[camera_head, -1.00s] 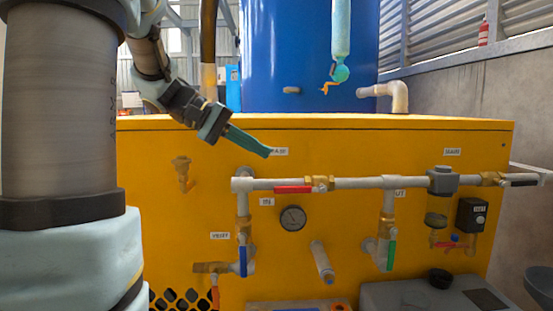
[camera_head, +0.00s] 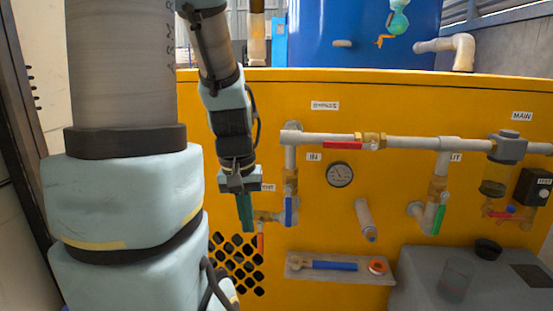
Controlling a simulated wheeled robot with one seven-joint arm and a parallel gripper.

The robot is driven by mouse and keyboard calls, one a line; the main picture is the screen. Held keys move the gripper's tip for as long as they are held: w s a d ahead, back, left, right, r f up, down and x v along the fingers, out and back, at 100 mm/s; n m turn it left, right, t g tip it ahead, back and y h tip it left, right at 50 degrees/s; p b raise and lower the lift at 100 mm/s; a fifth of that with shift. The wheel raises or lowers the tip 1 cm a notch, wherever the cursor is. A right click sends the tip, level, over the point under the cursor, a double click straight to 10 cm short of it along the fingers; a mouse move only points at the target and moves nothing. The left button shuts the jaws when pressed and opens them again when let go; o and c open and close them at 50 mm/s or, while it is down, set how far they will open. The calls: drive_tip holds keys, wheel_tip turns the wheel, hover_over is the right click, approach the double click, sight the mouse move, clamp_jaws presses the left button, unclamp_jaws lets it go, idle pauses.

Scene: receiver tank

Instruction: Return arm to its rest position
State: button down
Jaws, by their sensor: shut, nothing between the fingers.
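My gripper (camera_head: 245,213) hangs from my arm left of the picture's middle, fingers pointing down. Its teal fingers are shut with nothing between them. It is in front of the yellow panel (camera_head: 410,107), just left of the blue-handled valve (camera_head: 289,211) and above the dark vent holes. No contact with the valve can be made out. My arm's large links fill the left side and hide the panel's left part.
A white pipe with a red-handled valve (camera_head: 343,146) runs across the panel above a gauge (camera_head: 340,174). A green-handled valve (camera_head: 439,219) is at right. A tray (camera_head: 300,270) holds a blue-handled tool and a tape roll. A grey box (camera_head: 415,292) stands at lower right.

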wheel_tip(320, 180, up, 20)
drive_tip(key=m+t+p, duration=0.1)
drive_tip(key=p, duration=2.1)
drive_tip(key=shift+s+a+r+y, duration=0.15)
drive_tip(key=shift+s+a+y, duration=0.15)
drive_tip(key=shift+s+y, duration=0.1)
drive_tip(key=c, duration=1.6)
unclamp_jaws()
